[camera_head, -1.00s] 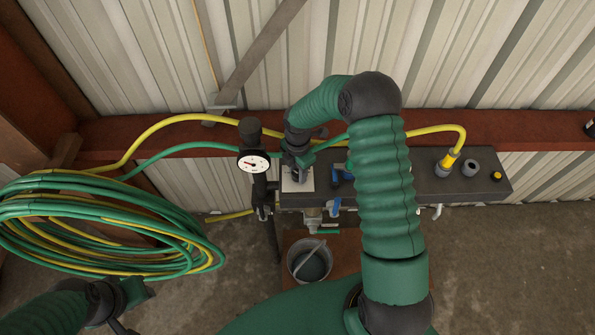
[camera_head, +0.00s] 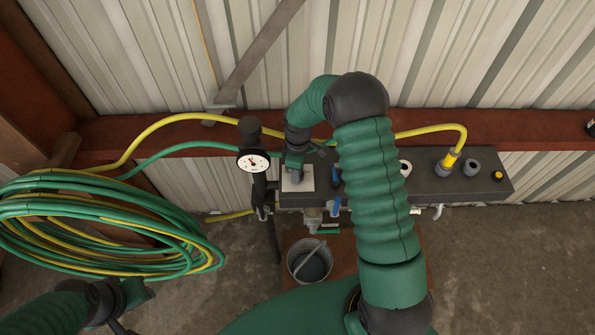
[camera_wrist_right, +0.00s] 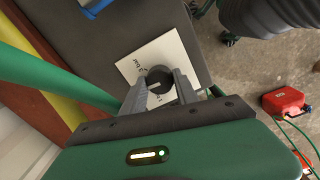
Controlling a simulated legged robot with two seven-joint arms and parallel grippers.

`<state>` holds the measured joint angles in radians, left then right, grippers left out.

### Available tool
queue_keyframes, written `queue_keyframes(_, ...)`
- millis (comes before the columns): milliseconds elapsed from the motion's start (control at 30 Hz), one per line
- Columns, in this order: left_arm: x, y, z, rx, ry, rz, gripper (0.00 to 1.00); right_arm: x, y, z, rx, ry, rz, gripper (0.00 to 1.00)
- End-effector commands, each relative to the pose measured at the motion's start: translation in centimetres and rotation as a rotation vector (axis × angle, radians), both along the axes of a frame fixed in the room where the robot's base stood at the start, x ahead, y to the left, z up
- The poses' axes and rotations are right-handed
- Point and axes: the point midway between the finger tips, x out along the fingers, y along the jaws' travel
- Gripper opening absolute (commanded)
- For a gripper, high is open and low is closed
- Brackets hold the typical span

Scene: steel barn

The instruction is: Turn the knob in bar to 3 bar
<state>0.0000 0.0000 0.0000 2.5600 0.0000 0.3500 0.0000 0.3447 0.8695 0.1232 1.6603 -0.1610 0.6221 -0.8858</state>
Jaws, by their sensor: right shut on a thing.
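The plate (camera_head: 307,183) lies on the dark panel in the head view. My right gripper (camera_wrist_right: 160,92) is shut on the knob, with one finger on each side of it. In the head view the right gripper (camera_head: 293,174) hides the knob. A white round gauge (camera_head: 253,161) stands left of the plate; its scale is too small to read. My left gripper (camera_head: 132,294) shows in part at lower left, away from the panel.
The dark panel (camera_head: 485,186) carries blue handles and a yellow hose fitting (camera_head: 447,164) at right. A green and yellow hose coil (camera_head: 90,230) hangs at left. A bucket (camera_head: 310,262) stands below. A red case (camera_wrist_right: 284,101) lies on the floor.

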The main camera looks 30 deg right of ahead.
Motion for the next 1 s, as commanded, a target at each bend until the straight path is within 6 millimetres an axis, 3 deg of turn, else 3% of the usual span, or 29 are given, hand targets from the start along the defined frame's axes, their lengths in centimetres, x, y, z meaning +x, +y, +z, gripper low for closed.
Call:
queue_keyframes(600, 0.00, 0.00, -0.57, 0.000, 0.000, 0.000, 0.36, 0.33, -0.16, 0.23, -0.002, -0.010, -0.577, 0.00)
queue_keyframes(1000, 0.00, 0.00, -0.70, 0.000, 0.000, 0.000, 0.36, 0.33, -0.15, 0.26, -0.001, -0.010, -0.832, 0.00)
